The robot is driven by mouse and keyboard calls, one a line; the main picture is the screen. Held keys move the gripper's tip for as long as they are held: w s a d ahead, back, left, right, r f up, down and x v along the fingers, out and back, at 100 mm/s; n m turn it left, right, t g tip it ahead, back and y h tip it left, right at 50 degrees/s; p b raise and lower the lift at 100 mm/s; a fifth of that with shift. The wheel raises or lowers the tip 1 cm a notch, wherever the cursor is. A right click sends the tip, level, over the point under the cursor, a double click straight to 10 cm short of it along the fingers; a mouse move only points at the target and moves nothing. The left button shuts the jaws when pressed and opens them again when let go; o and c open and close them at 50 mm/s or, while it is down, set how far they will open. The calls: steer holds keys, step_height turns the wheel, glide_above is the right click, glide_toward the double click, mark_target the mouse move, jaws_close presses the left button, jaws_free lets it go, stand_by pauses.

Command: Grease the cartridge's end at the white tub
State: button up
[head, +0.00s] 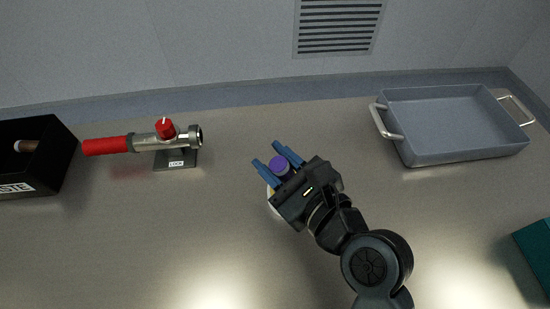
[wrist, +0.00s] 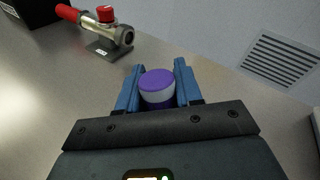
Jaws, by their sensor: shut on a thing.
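The cartridge (head: 279,166) shows a purple end and stands between the blue fingers of my gripper (head: 275,160). In the wrist view its purple top (wrist: 157,80) has a white band beneath it, and my gripper (wrist: 158,88) is shut on it. The lower end of the cartridge is hidden. A pale rim, likely the white tub (head: 273,207), shows just below and left of my gripper in the head view. My gripper hides most of it. I cannot tell whether the cartridge touches the tub.
A metal vessel with a red handle (head: 107,146) and red knob (head: 165,128) rests on a stand labelled LOCK (head: 176,160) at the left. A grey tray (head: 470,155) is at the back right, a teal box (head: 537,250) at the right edge.

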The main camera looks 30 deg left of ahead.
step_height(320, 180, up, 3)
steer(key=p, duration=0.3)
steer(key=shift+f, duration=0.1)
step_height(320, 180, up, 4)
steer(key=shift+r, duration=0.1)
stand_by(0.6)
stand_by(0.7)
